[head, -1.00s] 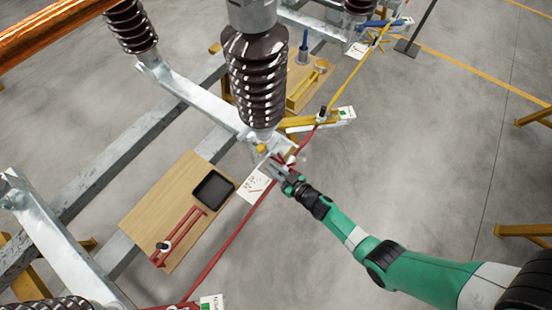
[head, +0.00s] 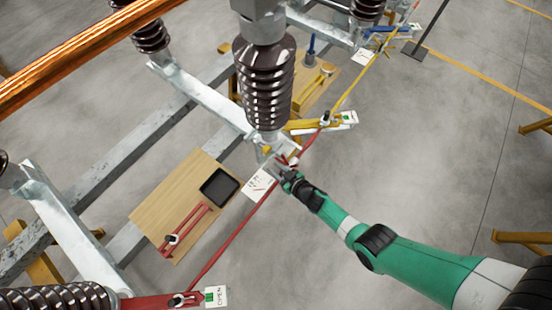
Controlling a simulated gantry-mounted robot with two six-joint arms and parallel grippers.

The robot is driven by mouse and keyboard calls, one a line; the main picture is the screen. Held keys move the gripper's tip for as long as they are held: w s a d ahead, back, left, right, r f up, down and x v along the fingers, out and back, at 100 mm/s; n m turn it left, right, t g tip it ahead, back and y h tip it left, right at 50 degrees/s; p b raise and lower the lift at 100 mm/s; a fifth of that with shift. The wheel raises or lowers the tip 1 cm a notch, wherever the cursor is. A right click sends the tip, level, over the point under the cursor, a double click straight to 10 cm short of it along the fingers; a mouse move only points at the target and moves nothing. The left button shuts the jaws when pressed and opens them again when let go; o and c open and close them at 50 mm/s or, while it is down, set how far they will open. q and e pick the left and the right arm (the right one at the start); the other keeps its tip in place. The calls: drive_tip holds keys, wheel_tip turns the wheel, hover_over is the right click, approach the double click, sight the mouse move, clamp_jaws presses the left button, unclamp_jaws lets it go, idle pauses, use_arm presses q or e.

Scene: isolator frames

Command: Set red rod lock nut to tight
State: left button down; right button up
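The red rod (head: 232,239) runs diagonally from a red lever (head: 150,302) at the lower left up to the joint below the middle brown insulator. My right gripper (head: 284,171) is at the rod's upper end, by that joint, and covers part of it. The lock nut cannot be made out; it is small or hidden behind the gripper. The fingers are too small and dark to tell whether they are open or shut, or whether they touch anything. My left gripper is not in view.
A wooden board (head: 150,215) carries a black tray (head: 219,187) and spare red linkage parts (head: 186,229). A white card (head: 257,187) lies beside the gripper. The yellow rod (head: 360,80) rises toward the upper right. Brown insulators (head: 266,85) stand on grey steel beams. Open floor lies to the right.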

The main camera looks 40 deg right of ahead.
drive_tip(key=shift+o, duration=0.8)
drive_tip(key=p+v, duration=0.8)
drive_tip(key=v, duration=0.3)
drive_tip(key=shift+s, duration=0.25)
drive_tip(key=shift+r, duration=0.1)
